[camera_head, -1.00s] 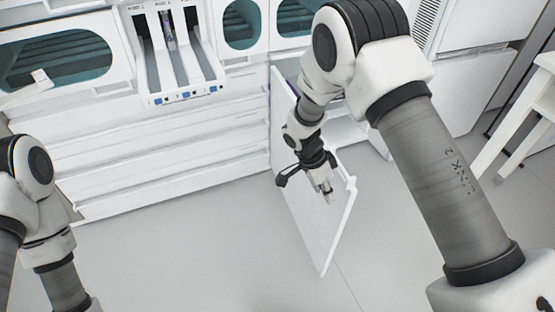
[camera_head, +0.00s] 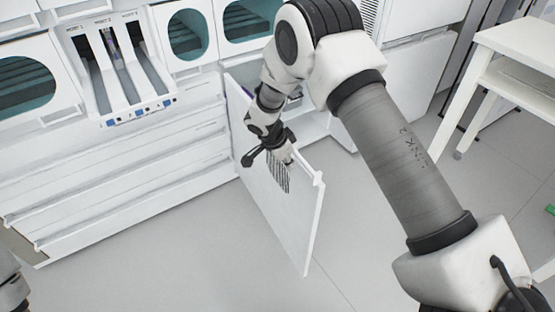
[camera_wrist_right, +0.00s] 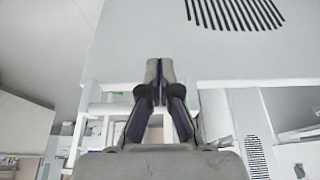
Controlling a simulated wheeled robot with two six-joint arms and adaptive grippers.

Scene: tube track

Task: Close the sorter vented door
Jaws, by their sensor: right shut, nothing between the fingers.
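The sorter's white vented door (camera_head: 262,205) stands open in the head view, swung out from the cabinet front over the floor. Its dark vent slots (camera_head: 281,180) show just below my right gripper (camera_head: 288,159). My right gripper is shut and empty, close in front of the door's face near its upper edge; I cannot tell whether it touches. In the right wrist view the shut fingertips (camera_wrist_right: 160,68) show before the pale door panel (camera_wrist_right: 205,45), with vent slots (camera_wrist_right: 235,12) at the top. My left gripper is out of the head view; only a bit of that arm shows.
The white cabinet front (camera_head: 140,180) with drawers fills the left, with slotted trays (camera_head: 130,75) and round windows (camera_head: 187,34) above. An open shelf space (camera_head: 305,125) lies behind the door. A white table (camera_head: 520,75) stands at the right. The floor before the door is clear.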

